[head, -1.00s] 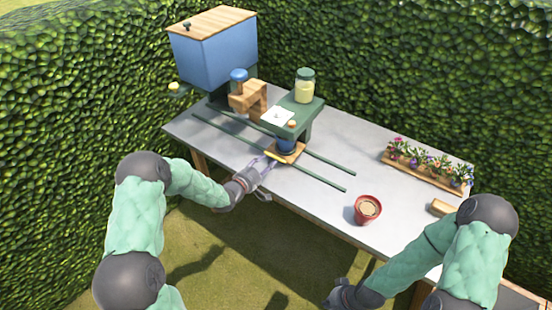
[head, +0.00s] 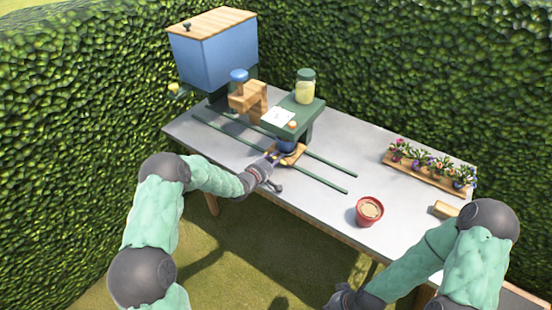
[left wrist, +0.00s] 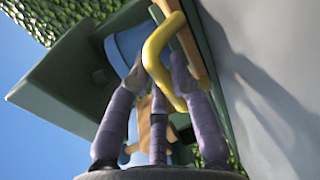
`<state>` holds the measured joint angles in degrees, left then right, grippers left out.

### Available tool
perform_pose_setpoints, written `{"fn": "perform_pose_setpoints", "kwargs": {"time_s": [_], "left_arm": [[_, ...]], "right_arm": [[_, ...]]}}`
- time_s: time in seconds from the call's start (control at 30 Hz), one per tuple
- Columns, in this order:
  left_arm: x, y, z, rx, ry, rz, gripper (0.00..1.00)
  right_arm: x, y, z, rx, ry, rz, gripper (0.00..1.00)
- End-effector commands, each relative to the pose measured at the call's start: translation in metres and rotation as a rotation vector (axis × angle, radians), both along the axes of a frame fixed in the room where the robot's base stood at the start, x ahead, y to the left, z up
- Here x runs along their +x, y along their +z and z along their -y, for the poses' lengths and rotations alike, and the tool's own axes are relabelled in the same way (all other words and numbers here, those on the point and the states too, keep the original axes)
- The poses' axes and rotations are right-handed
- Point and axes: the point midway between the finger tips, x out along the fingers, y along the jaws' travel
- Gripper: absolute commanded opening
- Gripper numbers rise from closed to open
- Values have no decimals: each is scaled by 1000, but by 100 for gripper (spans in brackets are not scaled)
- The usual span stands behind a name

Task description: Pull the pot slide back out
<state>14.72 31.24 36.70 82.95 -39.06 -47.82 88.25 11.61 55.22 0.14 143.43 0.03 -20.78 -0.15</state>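The pot slide is a small wooden plate (head: 297,158) on two green rails (head: 322,183), below a green stand (head: 310,112). A blue pot (head: 287,146) is on it, partly hidden under the stand's top. The slide's yellow handle (left wrist: 155,45) shows in the left wrist view. My left gripper (head: 275,158) is at the slide's front edge. In the left wrist view its fingers (left wrist: 160,80) converge on both sides of the handle and look closed on it. My right gripper (head: 345,298) is low at the bottom, off the table and partly out of view; its fingers are unclear.
A blue hopper (head: 215,60) stands at the table's back left, near a wooden block (head: 248,100). A jar (head: 305,88) is on the stand. A red pot (head: 369,211) and a flower tray (head: 425,180) are on the right. The rails' near-right ends are clear.

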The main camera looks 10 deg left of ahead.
Motion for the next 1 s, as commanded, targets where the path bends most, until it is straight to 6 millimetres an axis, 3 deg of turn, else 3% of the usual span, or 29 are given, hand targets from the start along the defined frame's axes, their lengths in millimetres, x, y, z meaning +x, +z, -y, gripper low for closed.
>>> {"fn": "perform_pose_setpoints", "kwargs": {"time_s": [0.27,0.47,1.0], "left_arm": [[-1,-1,2,-1,-1,-1,0],[-8,-1,20,-2,-3,-3,0],[-53,-2,143,0,-8,-2,0]], "right_arm": [[0,0,0,0,0,0,0],[0,0,0,0,0,0,0],[0,-4,0,0,0,0,0]]}}
